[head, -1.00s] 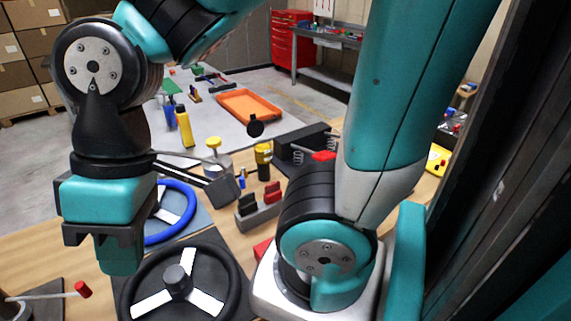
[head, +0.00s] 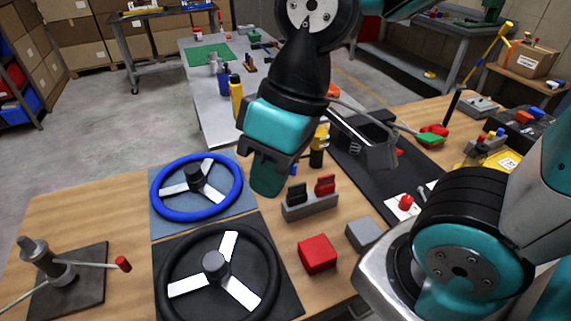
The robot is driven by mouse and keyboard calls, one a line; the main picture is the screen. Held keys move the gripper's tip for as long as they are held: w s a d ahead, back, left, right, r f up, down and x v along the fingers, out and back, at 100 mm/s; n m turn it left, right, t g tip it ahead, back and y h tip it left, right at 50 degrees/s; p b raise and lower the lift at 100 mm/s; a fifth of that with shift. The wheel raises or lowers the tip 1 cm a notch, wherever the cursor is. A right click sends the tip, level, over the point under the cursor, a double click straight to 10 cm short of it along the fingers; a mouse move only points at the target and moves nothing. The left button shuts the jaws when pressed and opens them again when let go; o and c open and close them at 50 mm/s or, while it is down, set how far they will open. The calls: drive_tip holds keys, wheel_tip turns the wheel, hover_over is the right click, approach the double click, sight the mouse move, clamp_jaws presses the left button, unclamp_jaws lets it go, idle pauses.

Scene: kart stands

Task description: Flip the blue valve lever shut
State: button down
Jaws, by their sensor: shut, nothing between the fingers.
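I cannot make out a blue valve lever with certainty. A small blue piece (head: 293,169) shows just behind my gripper, partly hidden, and I cannot tell what it is. My gripper (head: 267,182) points down with its teal fingers shut and empty. It appears above the table between the blue wheel and a grey block with levers. The blue wheel (head: 239,190) with white spokes lies on a blue-grey plate. The grey block (head: 312,207) carries a black lever (head: 297,191) and a red lever (head: 325,185), both upright.
A black wheel (head: 268,283) lies in front of the blue one. A grey post with a red-tipped rod (head: 123,264) stands at left. A red cube (head: 317,254) and a grey cube (head: 364,234) sit near the front. Bare wood (head: 100,215) shows at left.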

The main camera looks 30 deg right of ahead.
drive_tip(key=w+d+f+m+h+b, duration=0.2)
drive_tip(key=w+f+m+h+b, duration=0.1)
drive_tip(key=w, duration=0.5)
drive_tip(key=w+d+f+m+t+h+b, duration=0.1)
drive_tip(key=w+d+f+m+h+b, duration=0.1)
drive_tip(key=w+f, duration=0.5)
drive_tip(key=w+d+f+m+h+b, duration=0.3)
drive_tip(key=w+f+m+h, duration=0.3)
drive_tip(key=w+m, duration=0.1)
drive_tip(key=shift+w+d+f+m+t+b, duration=0.3)
drive_tip(key=shift+w+d+m+b, duration=0.1)
drive_tip(key=shift+w, duration=0.45)
drive_tip(key=d+f+p, duration=0.2)
drive_tip(key=d+f, duration=0.6)
drive_tip(key=d, duration=0.1)
drive_tip(key=shift+s+d+p, duration=0.15)
drive_tip(key=shift+d+p, duration=0.05)
drive_tip(key=shift+p, duration=0.2)
